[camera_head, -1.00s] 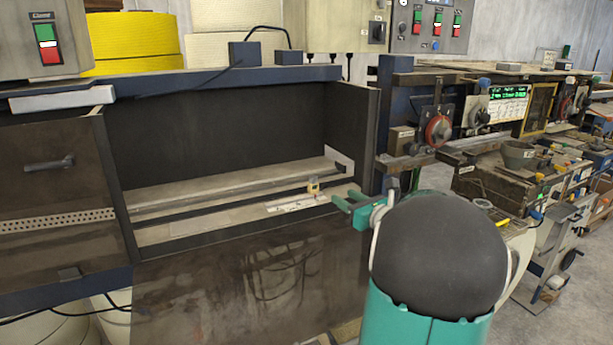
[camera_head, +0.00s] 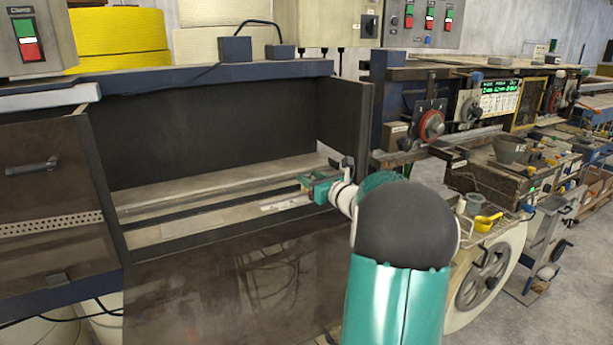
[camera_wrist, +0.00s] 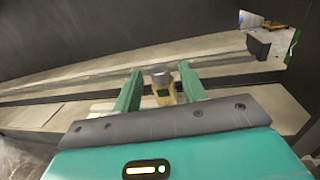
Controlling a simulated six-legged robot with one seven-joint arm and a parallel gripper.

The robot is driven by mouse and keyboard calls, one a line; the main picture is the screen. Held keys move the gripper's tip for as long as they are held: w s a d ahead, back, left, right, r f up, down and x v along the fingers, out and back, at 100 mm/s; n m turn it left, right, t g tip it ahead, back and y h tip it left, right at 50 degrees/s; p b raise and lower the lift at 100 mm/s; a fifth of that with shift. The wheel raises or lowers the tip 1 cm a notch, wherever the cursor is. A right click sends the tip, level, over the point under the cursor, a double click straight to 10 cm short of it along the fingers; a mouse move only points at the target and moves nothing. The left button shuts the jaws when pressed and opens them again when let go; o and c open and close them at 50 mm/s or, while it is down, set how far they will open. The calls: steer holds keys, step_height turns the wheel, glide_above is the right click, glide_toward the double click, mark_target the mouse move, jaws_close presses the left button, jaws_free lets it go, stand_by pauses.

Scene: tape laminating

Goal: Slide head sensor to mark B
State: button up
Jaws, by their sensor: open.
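The head sensor (camera_wrist: 162,88) is a small yellow block with a grey cylindrical top and a dark patch on its front. In the wrist view it stands between the two green fingers of my gripper (camera_wrist: 160,70), which are open on either side of it. I cannot tell whether either finger touches it. In the head view my gripper (camera_head: 308,187) is inside the open bay near its right end and hides the sensor. A white marked strip (camera_head: 286,202) shows just left of and below the gripper. Its marks are too small to read, so I cannot pick out mark B.
A long rail (camera_head: 225,190) runs along the bay floor. The bay's right side wall (camera_head: 345,130) stands close to my gripper. A dark front panel (camera_head: 230,280) lies below the opening. The bay floor left of the strip looks clear.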

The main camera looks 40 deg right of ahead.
steer(key=shift+w+d, duration=0.2)
steer(key=shift+w, duration=1.1)
jaws_close()
steer(key=a, duration=0.2)
steer(key=w+a, duration=0.1)
steer(key=a, duration=0.2)
steer(key=shift+w+a, duration=0.4)
jaws_free()
